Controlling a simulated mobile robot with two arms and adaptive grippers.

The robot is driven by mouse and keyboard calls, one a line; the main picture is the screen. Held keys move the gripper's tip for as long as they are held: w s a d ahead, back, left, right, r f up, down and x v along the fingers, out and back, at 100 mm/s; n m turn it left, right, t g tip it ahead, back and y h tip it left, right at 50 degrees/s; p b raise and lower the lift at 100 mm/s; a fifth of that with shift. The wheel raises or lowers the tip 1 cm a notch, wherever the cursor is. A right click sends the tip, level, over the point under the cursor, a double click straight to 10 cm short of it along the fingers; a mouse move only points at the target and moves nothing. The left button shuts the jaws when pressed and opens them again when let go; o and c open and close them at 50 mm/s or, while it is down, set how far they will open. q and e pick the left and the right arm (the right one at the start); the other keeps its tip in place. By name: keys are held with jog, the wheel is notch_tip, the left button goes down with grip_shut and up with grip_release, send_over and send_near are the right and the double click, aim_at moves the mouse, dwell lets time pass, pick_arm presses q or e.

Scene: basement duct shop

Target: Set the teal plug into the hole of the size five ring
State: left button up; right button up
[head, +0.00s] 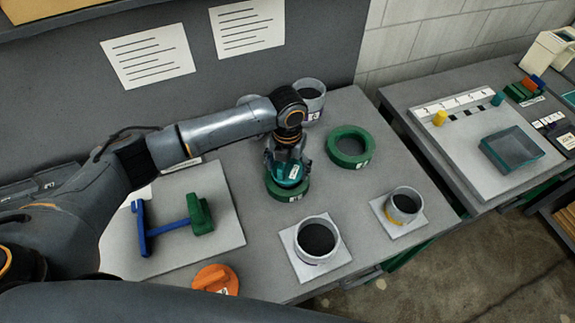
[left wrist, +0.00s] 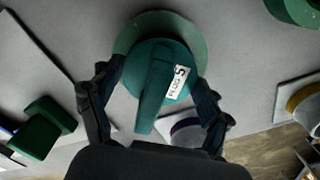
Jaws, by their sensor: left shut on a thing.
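The teal plug (head: 289,176) is in my left gripper (head: 287,168), which is shut on it. In the left wrist view the plug (left wrist: 152,75) shows a raised bar and a label reading "PLUG 5", between the two fingers (left wrist: 155,105). A green ring (head: 288,193) lies directly below the plug on the table; its rim (left wrist: 125,38) shows around the far side of the plug in the left wrist view. The plug covers the hole, so I cannot tell how deep it sits. A second green ring (head: 350,147) lies behind to the right. My right gripper is not in view.
Grey collars stand near: one purple-banded (head: 318,240), one yellow-banded (head: 404,205), one marked 3 (head: 312,102). An orange plug (head: 215,279) lies at the front. A blue-and-green tool (head: 170,228) lies on a pale board at left. A second bench (head: 440,158) stands right.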

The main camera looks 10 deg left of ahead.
aim_at(287, 171)
pick_arm(q)
jog(key=shift+f+b, duration=0.3)
jog(key=shift+f, duration=0.4)
jog(key=shift+f, duration=0.15)
jog(key=o, duration=1.4)
jog(key=shift+o, duration=0.2)
notch_tip(287, 171, up, 12)
